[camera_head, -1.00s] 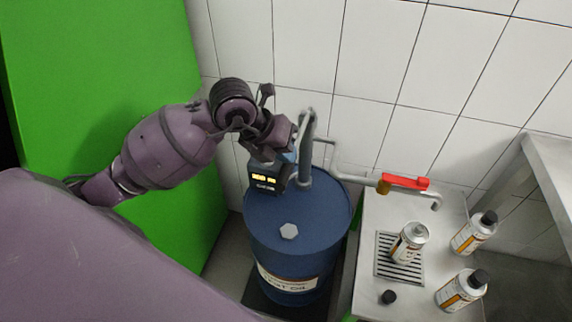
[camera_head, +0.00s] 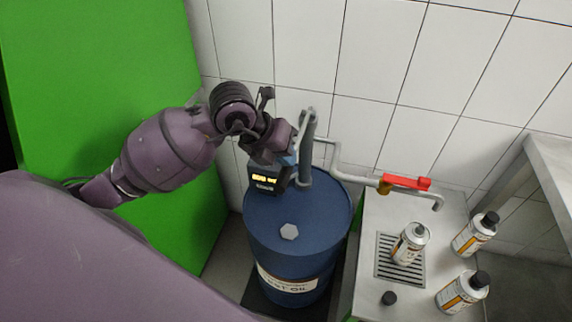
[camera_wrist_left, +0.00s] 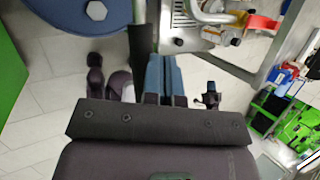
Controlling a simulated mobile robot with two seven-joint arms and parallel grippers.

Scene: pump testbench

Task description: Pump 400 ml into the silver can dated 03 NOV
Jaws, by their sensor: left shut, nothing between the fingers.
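A silver can (camera_head: 411,243) with an orange and white label stands uncapped on the drain grate (camera_head: 385,272). Two more silver cans, the rear one (camera_head: 473,235) and the front one (camera_head: 461,291), stand to its right with black caps on. Their dates are too small to read. The pump's grey upright handle (camera_head: 309,135) stands on the blue drum (camera_head: 330,222), beside a lit display (camera_head: 264,179) with unreadable digits. My left gripper (camera_head: 291,163) is shut and empty, close beside the handle; contact cannot be told. Its blue fingers (camera_wrist_left: 164,76) lie together in the wrist view. My right gripper is not visible.
A pipe (camera_head: 345,178) runs right from the pump to a spout (camera_head: 437,203) over the bench, with a red valve lever (camera_head: 405,183) along it. A loose black cap (camera_head: 389,298) lies on the bench. A tiled wall stands behind, and a metal shelf (camera_head: 551,160) at right.

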